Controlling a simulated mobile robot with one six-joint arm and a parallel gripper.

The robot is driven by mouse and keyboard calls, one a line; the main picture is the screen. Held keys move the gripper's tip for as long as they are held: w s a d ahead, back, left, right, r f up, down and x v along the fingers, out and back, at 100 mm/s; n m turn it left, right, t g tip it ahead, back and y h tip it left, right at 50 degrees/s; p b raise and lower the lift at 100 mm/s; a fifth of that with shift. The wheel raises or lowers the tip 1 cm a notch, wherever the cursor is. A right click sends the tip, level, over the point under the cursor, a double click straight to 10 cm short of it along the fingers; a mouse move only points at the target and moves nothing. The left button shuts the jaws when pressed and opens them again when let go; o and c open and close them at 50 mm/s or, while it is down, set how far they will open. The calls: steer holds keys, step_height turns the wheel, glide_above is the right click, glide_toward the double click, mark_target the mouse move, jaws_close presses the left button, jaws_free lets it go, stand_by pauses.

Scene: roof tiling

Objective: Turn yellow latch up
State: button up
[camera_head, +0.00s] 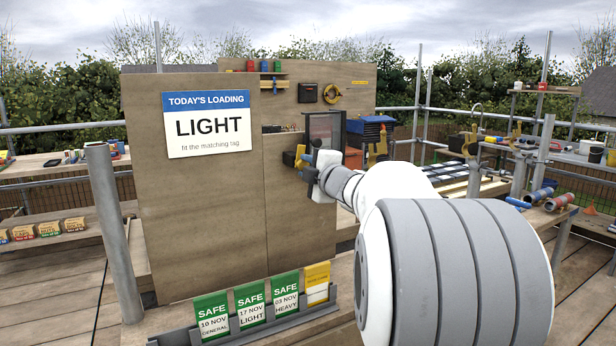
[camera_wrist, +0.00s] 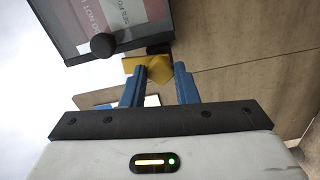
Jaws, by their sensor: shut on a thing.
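The yellow latch (camera_wrist: 153,66) sits between the two blue fingers of my gripper (camera_wrist: 159,72) in the wrist view. The fingers are shut on it, and it lies below the edge of a dark-framed clear panel (camera_wrist: 95,22) with a black round knob. In the head view a yellow part of the latch (camera_head: 301,156) shows just left of my gripper (camera_head: 312,166), at the board's right side. The gripper and wrist hide part of the latch there, so its exact angle is hard to tell.
A wooden board (camera_head: 220,210) with a LIGHT loading sign (camera_head: 208,124) stands left of my arm. A rack of green SAFE tags and a yellow tag (camera_head: 317,280) stands below it. The dark-framed panel also shows in the head view (camera_head: 325,127). A scaffold pole (camera_head: 112,230) stands at left.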

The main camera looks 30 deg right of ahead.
steer(key=shift+f+n+b, duration=0.15)
steer(key=shift+n+b, duration=0.25)
steer(key=shift+n, duration=0.6)
steer(key=o, duration=1)
steer(key=s, duration=0.8)
steer(key=shift+d+p, duration=0.15)
steer(key=shift+p, duration=0.15)
steer(key=shift+w, duration=0.1)
